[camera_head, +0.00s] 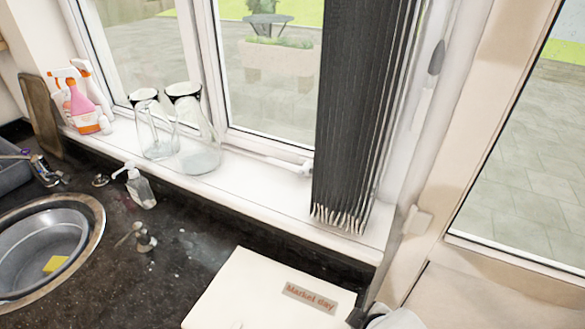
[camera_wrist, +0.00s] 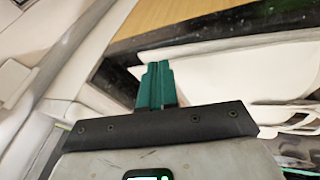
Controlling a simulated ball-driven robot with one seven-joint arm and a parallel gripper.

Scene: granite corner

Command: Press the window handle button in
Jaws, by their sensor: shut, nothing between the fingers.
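My gripper (camera_wrist: 157,68) shows in the wrist view as two teal fingers pressed together, with nothing between them. A white handle (camera_head: 290,165) lies along the bottom of the window frame in the head view, just left of the dark blind. A second, upright handle with a grey grip (camera_head: 436,57) is on the white frame right of the blind. I cannot make out a button on either one. My gripper does not show clearly in the head view, and no handle can be recognised in the wrist view, so their distance is unclear.
Glass jugs (camera_head: 198,150) and spray bottles (camera_head: 82,105) stand on the white sill (camera_head: 255,190). The pleated blind (camera_head: 358,100) hangs over the window's right part. A white box marked "Market day" (camera_head: 245,290) is on the dark counter, right of the round sink (camera_head: 45,245).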

